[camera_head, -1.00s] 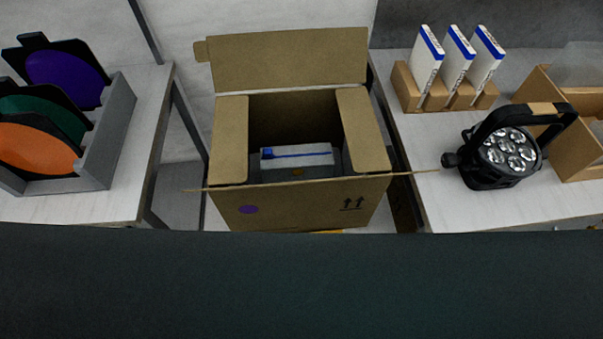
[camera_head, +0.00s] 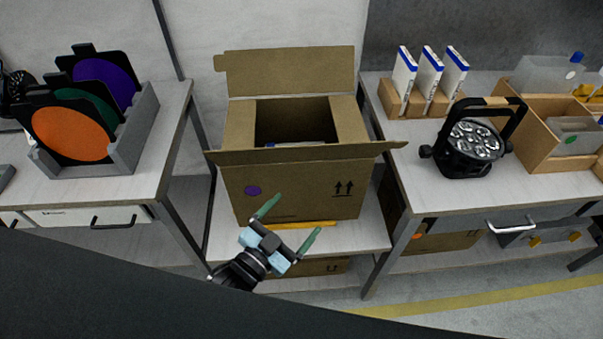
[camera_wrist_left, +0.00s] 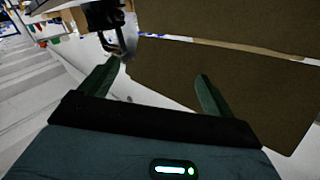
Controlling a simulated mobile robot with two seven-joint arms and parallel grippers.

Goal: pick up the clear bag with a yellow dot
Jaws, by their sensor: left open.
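I cannot pick out a clear bag with a yellow dot in either view. A clear bag with a green dot (camera_head: 575,126) stands in the wooden bin (camera_head: 537,142) on the right table, and a clear bag with a white dot (camera_head: 541,76) is behind it. My left gripper (camera_head: 297,214) is open and empty in front of the large cardboard box. In the left wrist view its two green fingers (camera_wrist_left: 157,69) are spread apart, with brown cardboard beyond them. My right gripper is not seen.
The open cardboard box (camera_head: 296,196) stands on a low shelf between two tables. A black par light (camera_head: 471,143) and white-blue boxes (camera_head: 428,72) are on the right table (camera_head: 440,193). Coloured discs (camera_head: 70,134) stand in a grey rack on the left table (camera_head: 150,165).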

